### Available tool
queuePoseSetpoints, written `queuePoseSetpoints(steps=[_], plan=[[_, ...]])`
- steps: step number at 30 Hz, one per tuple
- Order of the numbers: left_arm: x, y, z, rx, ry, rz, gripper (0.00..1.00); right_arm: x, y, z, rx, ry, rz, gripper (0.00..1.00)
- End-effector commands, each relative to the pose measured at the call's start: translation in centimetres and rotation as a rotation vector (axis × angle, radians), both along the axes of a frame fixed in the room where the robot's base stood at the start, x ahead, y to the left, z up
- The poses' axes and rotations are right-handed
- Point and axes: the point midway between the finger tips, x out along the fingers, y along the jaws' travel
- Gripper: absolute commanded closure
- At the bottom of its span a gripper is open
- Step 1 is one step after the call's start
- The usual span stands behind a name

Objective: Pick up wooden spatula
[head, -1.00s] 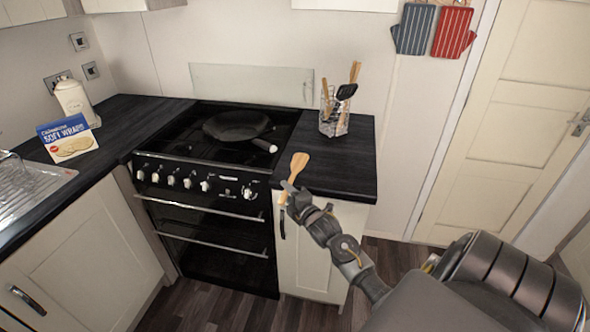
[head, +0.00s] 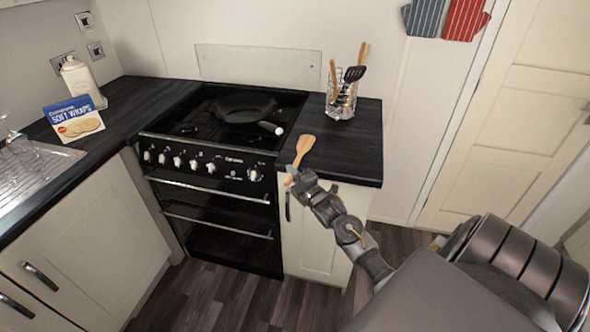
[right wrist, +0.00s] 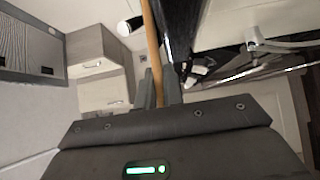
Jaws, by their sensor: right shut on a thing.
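The wooden spatula (head: 304,146) is in my right gripper (head: 293,180), its broad head pointing up, in front of the right counter's edge. The right gripper is shut on it. In the right wrist view, the spatula's thin wooden handle (right wrist: 152,50) runs up from between the two fingers (right wrist: 159,90). My left gripper is not in view.
A wire utensil holder (head: 341,103) with other utensils stands on the right counter (head: 352,150). A black frying pan (head: 243,106) sits on the hob. A blue wraps box (head: 75,119) and white canister (head: 80,80) stand on the left counter. Dark floor is clear below.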

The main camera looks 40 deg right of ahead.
Motion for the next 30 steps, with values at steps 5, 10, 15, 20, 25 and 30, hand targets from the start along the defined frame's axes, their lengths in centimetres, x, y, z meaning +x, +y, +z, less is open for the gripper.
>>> queuePoseSetpoints(steps=[5, 10, 15, 20, 25, 30], plan=[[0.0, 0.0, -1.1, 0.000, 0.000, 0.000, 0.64, 0.0, 0.0, 2.2, -0.005, -0.005, 0.002, 1.00], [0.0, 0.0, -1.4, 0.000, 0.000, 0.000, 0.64, -2.7, 1.3, 6.0, -0.005, -0.004, 0.004, 1.00], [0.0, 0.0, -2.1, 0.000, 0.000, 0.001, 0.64, -6.1, 2.9, 9.0, -0.002, -0.001, 0.003, 1.00], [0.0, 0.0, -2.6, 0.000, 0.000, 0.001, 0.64, -9.3, 4.4, 10.7, 0.000, -0.002, 0.002, 1.00], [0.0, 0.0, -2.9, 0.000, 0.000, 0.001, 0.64, -11.6, 5.4, 11.9, 0.000, -0.001, 0.000, 1.00], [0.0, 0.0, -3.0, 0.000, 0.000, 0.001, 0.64, -12.6, 5.8, 12.5, 0.000, -0.001, 0.000, 1.00]])
